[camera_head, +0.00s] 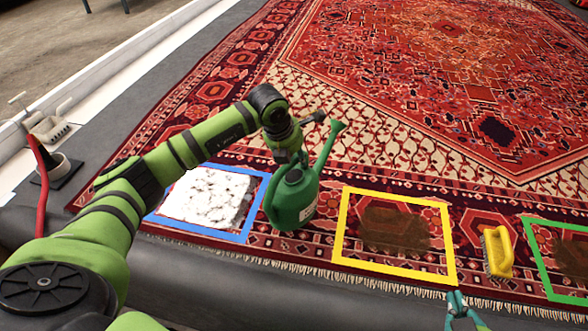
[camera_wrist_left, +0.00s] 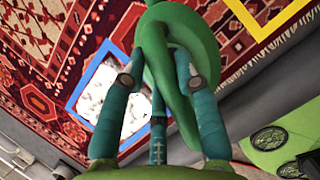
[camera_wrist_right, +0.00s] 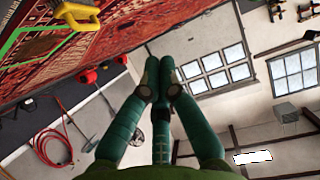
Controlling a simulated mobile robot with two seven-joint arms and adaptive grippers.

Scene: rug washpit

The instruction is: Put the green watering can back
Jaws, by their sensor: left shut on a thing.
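The green watering can (camera_head: 292,200) is upright on or just above the rug's near edge, between a blue frame and a yellow frame. Its spout points up and right. I cannot tell whether its base touches the rug. My left gripper (camera_head: 290,160) is shut on the can's handle from above. In the left wrist view the can (camera_wrist_left: 180,70) fills the middle, with the fingers on both sides of the handle. My right gripper (camera_head: 456,298) is at the bottom of the head view, empty, its fingertips together; it also shows in the right wrist view (camera_wrist_right: 160,80).
The blue frame (camera_head: 245,236) encloses white foam (camera_head: 205,198). The yellow frame (camera_head: 395,270) encloses a brown stain (camera_head: 392,228). A yellow brush (camera_head: 498,252) lies left of a green frame (camera_head: 540,262). The patterned rug (camera_head: 430,60) is otherwise clear. A red hose (camera_head: 41,180) is at far left.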

